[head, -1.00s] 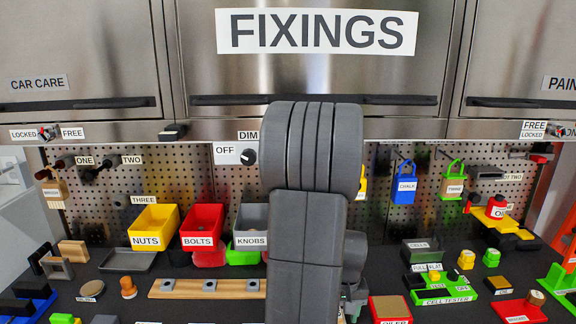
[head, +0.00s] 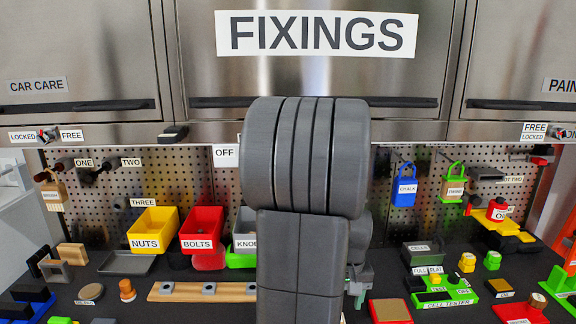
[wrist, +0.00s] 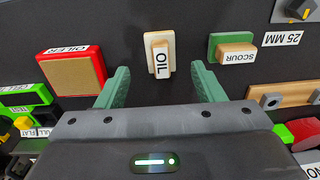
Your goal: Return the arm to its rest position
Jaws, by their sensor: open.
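My arm stands upright in the middle of the head view and hides part of the bench and pegboard behind it. In the wrist view, my gripper (wrist: 160,85) has its two green fingers spread wide apart with nothing held between them. A wooden block labelled OIL (wrist: 160,54) lies on the dark bench top beyond the fingertips, in line with the gap. In the head view only a small greenish part of the gripper (head: 358,285) shows to the right of my arm; the rest is hidden.
The red OILER tray (wrist: 72,77) and the SCOUR block (wrist: 233,49) lie on either side beyond the fingers. Yellow NUTS (head: 153,230) and red BOLTS (head: 201,230) bins stand at the left back. The green cell tester (head: 445,291) is at the right. Steel cabinets (head: 313,75) overhang the bench.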

